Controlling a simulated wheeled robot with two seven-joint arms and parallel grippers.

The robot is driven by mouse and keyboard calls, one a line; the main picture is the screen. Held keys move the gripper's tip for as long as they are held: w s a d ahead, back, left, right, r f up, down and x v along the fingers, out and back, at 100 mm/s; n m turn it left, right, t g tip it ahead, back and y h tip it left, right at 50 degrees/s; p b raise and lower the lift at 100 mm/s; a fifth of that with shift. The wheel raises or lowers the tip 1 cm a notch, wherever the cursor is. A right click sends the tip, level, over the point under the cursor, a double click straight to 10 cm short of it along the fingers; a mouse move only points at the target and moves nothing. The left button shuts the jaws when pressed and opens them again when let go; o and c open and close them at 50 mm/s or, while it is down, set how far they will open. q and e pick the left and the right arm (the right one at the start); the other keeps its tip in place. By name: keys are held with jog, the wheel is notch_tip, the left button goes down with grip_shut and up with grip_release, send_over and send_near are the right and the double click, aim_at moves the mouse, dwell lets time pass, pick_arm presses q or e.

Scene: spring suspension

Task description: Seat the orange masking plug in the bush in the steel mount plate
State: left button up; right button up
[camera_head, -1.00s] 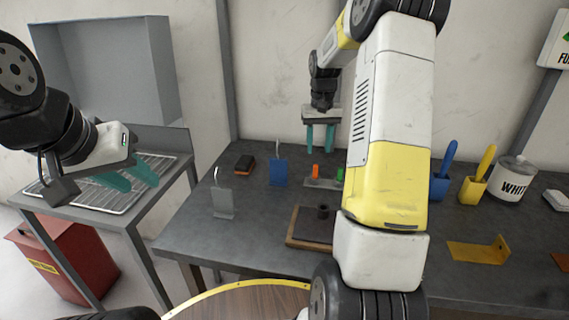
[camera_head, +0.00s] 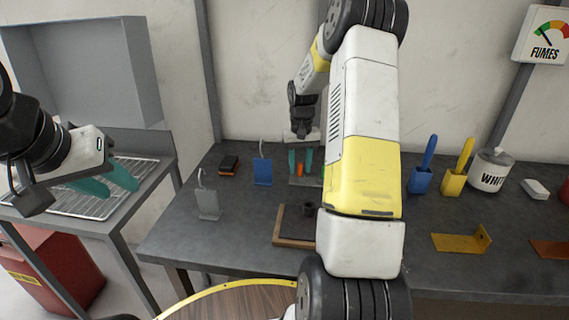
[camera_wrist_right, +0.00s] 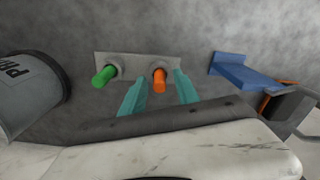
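The orange masking plug (camera_head: 300,168) stands upright in a grey holder plate at the back of the bench. It also shows in the right wrist view (camera_wrist_right: 159,82), beside a green plug (camera_wrist_right: 104,76) in the same holder (camera_wrist_right: 134,66). My right gripper (camera_head: 300,160) is open, its teal fingers on either side of the orange plug with a gap each side (camera_wrist_right: 160,92). The dark mount plate (camera_head: 289,224) lies on a wooden board, with the dark bush (camera_head: 308,209) standing on it, partly near my right arm. My left gripper (camera_head: 121,183) is open and empty at the left.
A blue bracket (camera_head: 262,172), an orange-and-black block (camera_head: 229,164) and a grey hooked stand (camera_head: 207,203) are left of the holder. Blue and yellow cups (camera_head: 420,180), a white tin (camera_head: 490,172) and a yellow bracket (camera_head: 462,240) are at right. My right arm hides the middle.

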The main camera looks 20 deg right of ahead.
grip_shut()
